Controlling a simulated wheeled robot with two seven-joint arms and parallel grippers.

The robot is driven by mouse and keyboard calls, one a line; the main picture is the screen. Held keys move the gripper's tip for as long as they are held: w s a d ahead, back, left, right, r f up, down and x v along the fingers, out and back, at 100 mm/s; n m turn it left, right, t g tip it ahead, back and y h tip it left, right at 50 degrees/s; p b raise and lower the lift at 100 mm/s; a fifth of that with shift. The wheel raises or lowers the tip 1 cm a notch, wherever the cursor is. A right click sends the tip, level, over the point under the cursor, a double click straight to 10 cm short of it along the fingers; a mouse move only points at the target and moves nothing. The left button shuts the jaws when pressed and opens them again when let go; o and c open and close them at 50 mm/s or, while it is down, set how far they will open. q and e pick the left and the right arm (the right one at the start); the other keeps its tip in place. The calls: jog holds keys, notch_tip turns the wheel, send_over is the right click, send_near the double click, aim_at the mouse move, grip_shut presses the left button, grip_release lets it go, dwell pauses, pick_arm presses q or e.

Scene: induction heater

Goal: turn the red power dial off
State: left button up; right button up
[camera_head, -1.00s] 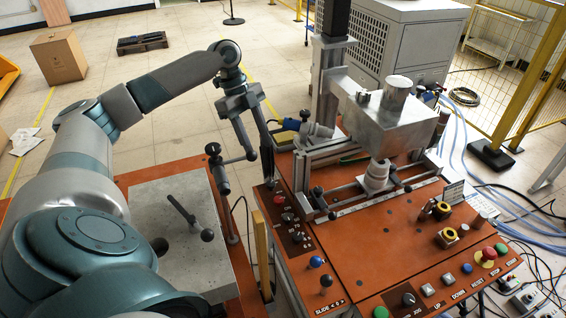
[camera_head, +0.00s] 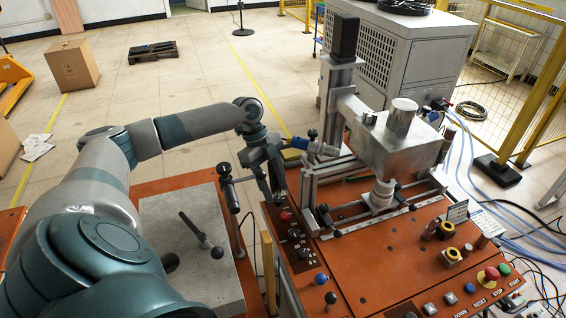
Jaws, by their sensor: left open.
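The red power dial (camera_head: 286,215) is a small red knob on a black strip at the left edge of the orange machine top (camera_head: 370,265). My left gripper (camera_head: 276,198) comes in from the left and points down. Its jaws are open and empty, and its fingertips are just above and slightly left of the dial in the picture. Whether they touch the dial or straddle it I cannot tell. The dial's marking is too small to read. My right gripper is out of view.
A metal slide frame and silver box (camera_head: 398,146) stand right of the dial. An upright rod with a black knob (camera_head: 231,197) stands left, by the grey slab (camera_head: 190,245). Blue (camera_head: 321,281) and black knobs sit nearer on the panel. A red stop button (camera_head: 491,273) is far right.

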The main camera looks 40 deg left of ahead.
aim_at(285, 215)
pick_arm(q)
jog(key=p+x, duration=0.2)
jog(key=x, duration=0.5)
jog(key=shift+d+f+p, duration=0.1)
jog(key=shift+f+p, duration=0.2)
jog(key=shift+p, duration=0.1)
jog(key=shift+d+f, duration=0.15)
jog(key=shift+f, duration=0.3)
jog(key=c, duration=1)
